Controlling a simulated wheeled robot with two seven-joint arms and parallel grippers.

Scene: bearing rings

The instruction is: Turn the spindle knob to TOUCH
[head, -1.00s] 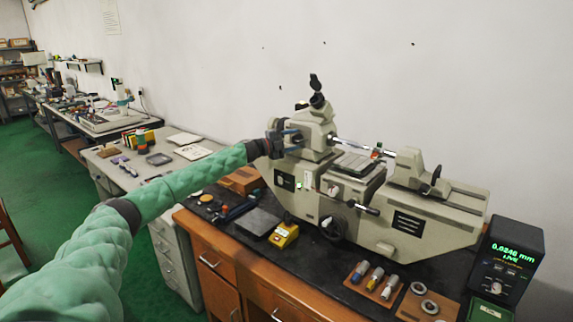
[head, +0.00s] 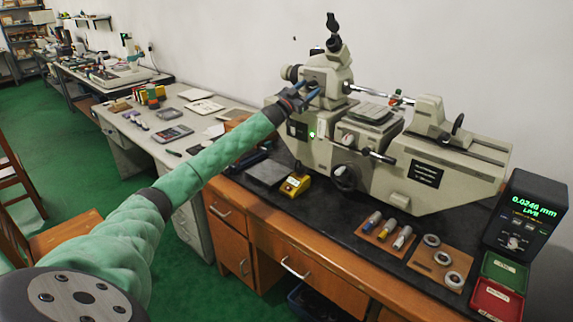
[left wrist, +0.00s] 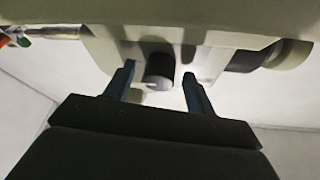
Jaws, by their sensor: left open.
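The measuring machine (head: 395,150) stands on the bench, with its headstock (head: 332,72) at its left end. My left gripper (head: 314,91) is at the front of the headstock, with its blue fingers pointing at it. In the left wrist view a dark round knob (left wrist: 160,69) sticks out of the pale housing (left wrist: 110,42). The two open fingers stand on either side of it, with gaps showing, so they do not look closed on it. In the head view the gripper hides this knob. No TOUCH marking is readable. My right gripper is out of view.
The display box (head: 526,222) at the right reads about 0.0246 mm, LIVE. A yellow block (head: 295,185), a board with several plugs (head: 385,232) and a board with rings (head: 440,265) lie in front of the machine. Red and green trays (head: 497,300) lie at the right.

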